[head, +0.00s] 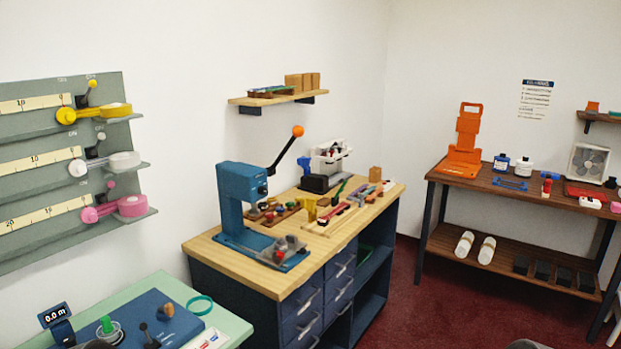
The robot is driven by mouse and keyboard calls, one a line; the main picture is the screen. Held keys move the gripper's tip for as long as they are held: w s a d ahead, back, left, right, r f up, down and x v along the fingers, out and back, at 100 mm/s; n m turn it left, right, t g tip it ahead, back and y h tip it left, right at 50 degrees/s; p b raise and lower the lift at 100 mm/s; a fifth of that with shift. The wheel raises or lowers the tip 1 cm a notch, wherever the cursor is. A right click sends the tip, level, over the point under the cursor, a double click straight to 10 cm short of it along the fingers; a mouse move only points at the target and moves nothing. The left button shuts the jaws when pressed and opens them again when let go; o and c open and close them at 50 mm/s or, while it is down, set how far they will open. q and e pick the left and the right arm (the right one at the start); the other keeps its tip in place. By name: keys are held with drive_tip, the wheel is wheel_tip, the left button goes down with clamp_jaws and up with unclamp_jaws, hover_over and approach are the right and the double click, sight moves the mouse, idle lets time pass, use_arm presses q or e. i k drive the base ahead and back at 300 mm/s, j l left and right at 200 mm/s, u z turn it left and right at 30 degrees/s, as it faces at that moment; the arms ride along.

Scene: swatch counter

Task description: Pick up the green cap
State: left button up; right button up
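A small green cap-like piece (106,324) stands at the lower left, on top of a pale round base on a blue board (165,312). It is small here, and I cannot tell for sure that it is the green cap. A teal-green ring (199,305) lies by the board's right edge. Neither of my grippers can be made out in the head view.
The pale green table (150,285) also holds a dark stand with a display (57,318) and a brown knob (168,309). Behind it, a wooden workbench (205,247) carries a blue lever press (232,200) and loose items. Dark red floor (405,310) separates it from the right-hand shelf table (560,200).

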sight(106, 322)
drive_tip(key=u, duration=1.25)
drive_tip(key=i+l, duration=0.1)
drive_tip(key=l, duration=0.35)
drive_tip(key=i+l, duration=0.1)
drive_tip(key=l, duration=0.35)
drive_tip(key=i+l, duration=0.1)
drive_tip(key=l, duration=0.3)
drive_tip(key=i+l, duration=0.1)
drive_tip(key=l, duration=0.35)
drive_tip(key=z, duration=0.05)
